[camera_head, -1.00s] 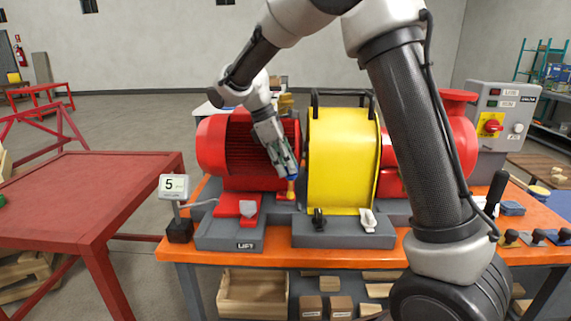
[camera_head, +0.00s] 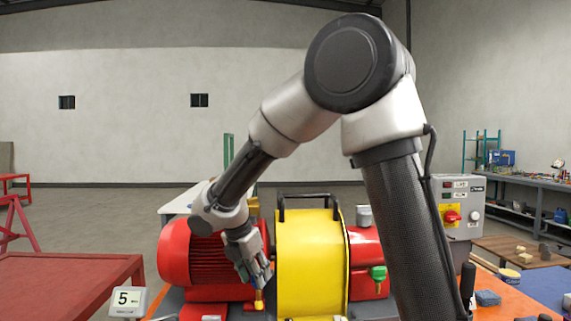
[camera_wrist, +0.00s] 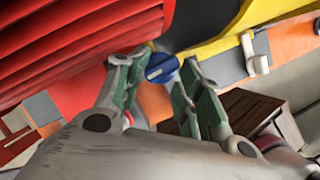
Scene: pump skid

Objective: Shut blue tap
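The blue tap (camera_wrist: 161,68) shows in the wrist view as a round blue knob with a pale line across its face. My gripper (camera_wrist: 166,66) has one finger on each side of the knob, close to it. Whether the fingers touch it, I cannot tell. In the head view my gripper (camera_head: 257,284) points down between the red motor (camera_head: 190,262) and the yellow guard (camera_head: 309,265). A yellow fitting (camera_head: 259,301) shows just below the fingertips there. The blue knob is mostly hidden by the fingers in that view.
A green tap (camera_head: 377,273) sits on the red pump right of the guard. A grey control box (camera_head: 458,207) with a red switch stands at right. The guard's black handle (camera_head: 309,198) rises near my arm.

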